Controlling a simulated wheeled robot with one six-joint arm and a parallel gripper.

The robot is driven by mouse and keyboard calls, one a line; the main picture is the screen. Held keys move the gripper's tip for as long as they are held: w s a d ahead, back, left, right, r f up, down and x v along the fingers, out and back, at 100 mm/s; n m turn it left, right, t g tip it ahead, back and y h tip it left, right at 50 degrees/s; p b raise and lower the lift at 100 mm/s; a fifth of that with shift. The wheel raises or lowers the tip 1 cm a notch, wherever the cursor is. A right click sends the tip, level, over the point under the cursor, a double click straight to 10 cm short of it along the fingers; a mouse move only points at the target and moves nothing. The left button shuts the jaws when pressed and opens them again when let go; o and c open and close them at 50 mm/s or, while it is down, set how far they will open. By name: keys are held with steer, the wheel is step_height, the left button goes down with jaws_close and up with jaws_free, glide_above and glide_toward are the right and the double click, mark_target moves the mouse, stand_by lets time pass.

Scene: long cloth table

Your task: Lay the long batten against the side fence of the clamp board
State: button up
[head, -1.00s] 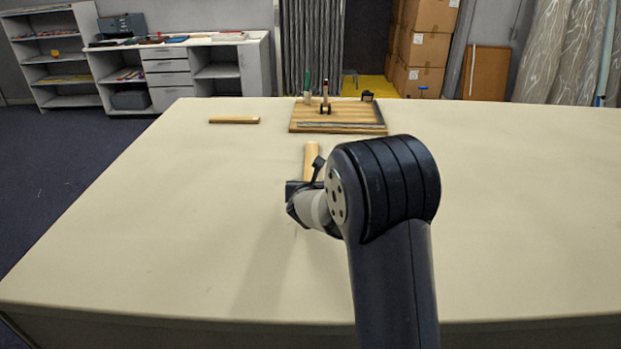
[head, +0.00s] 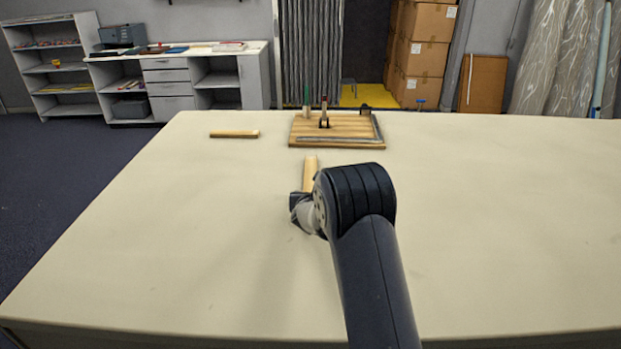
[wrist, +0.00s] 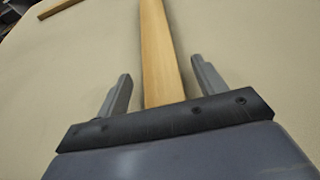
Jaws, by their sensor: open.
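A pale wooden batten (head: 310,171) lies on the table, pointing away from me, its near end hidden by my arm in the head view. In the wrist view this batten (wrist: 160,45) runs up between the fingers of my gripper (wrist: 160,68), which is open, with a gap on both sides. A second batten (head: 234,134) lies crosswise at the back left. I cannot tell surely which is longer. The clamp board (head: 330,127) is at the far side, a wooden board with a grey front fence (head: 338,140) and a grey side fence (head: 377,127) along its right edge.
The cloth table (head: 480,220) is clear to the right and at the front left.

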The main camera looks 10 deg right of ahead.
steer(key=shift+x, duration=1.05)
steer(key=shift+r, duration=0.1)
steer(key=c, duration=1.2)
